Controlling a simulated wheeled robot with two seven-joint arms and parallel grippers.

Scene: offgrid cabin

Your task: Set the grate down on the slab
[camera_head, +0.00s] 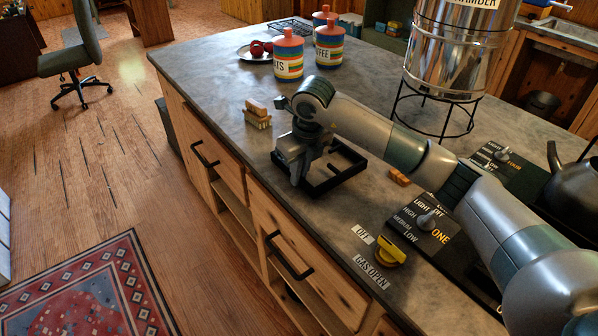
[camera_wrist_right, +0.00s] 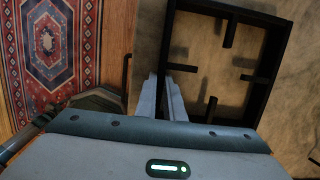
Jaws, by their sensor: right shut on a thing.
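The grate is a black square frame (camera_head: 341,179) with short inward prongs. It lies level at the grey slab top (camera_head: 215,80) of the wooden island, near the front edge. I cannot tell whether it touches the slab or hovers just above it. My right gripper (camera_head: 298,178) is shut on the grate's near-left side and hides part of it. In the right wrist view the fingers (camera_wrist_right: 166,85) grip the frame's left bar, and the grate (camera_wrist_right: 273,62) shows over the slab. My left gripper is out of view.
Small tan blocks (camera_head: 258,117) lie left of the grate. A yellow gas knob (camera_head: 390,251) and the ONE burner knob (camera_head: 428,220) are nearer. Striped canisters (camera_head: 288,57) and a plate (camera_head: 250,52) stand farther back. A steel drum (camera_head: 452,60) on a wire stand and a kettle (camera_head: 574,190) are right.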

